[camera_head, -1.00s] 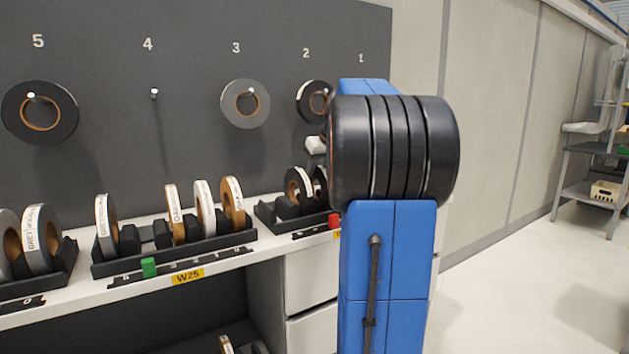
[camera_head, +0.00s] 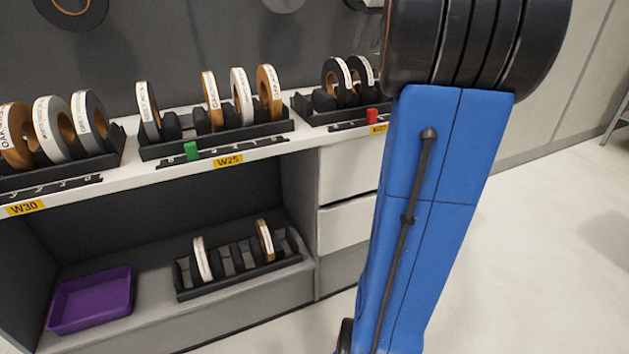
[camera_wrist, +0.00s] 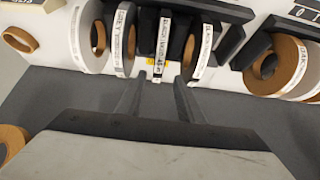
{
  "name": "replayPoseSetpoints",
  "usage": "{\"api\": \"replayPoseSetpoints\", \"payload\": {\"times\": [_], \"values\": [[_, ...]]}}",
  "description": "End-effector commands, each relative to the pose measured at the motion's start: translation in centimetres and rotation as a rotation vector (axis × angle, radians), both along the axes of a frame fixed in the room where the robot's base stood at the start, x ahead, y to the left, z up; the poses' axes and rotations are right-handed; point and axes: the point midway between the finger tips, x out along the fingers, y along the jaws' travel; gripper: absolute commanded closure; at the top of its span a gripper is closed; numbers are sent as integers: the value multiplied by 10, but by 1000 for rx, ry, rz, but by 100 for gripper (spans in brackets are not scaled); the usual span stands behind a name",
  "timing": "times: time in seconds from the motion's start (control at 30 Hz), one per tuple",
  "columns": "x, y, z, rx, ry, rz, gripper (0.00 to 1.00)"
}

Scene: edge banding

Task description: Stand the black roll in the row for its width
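In the wrist view my gripper (camera_wrist: 160,82) is open, its two fingers spread apart. A narrow dark roll with a white label strip (camera_wrist: 162,45) shows between and beyond the fingertips, with gaps on both sides. I cannot tell whether it is the task's black roll. In the head view my gripper is hidden behind or beyond my blue arm. Two dark rolls stand in the right rack (camera_head: 344,97), partly near my arm. The W25 rack (camera_head: 215,142) holds several upright rolls, and the W30 rack (camera_head: 60,176) holds more at the left.
A low rack (camera_head: 240,280) with two rolls and a purple tray (camera_head: 92,325) sit on the lower shelf.

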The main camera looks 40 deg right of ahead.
Motion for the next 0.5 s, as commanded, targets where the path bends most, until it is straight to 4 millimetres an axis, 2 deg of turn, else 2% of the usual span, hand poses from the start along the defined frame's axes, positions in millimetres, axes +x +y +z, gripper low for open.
{"api": "replayPoseSetpoints", "payload": {"times": [0.13, 0.27, 0.5], "values": [[0, 41, -11, 7, 12, 17, 66], [-6, 95, -30, 20, 30, 35, 66], [-34, 194, -77, 35, 65, 73, 66]]}}
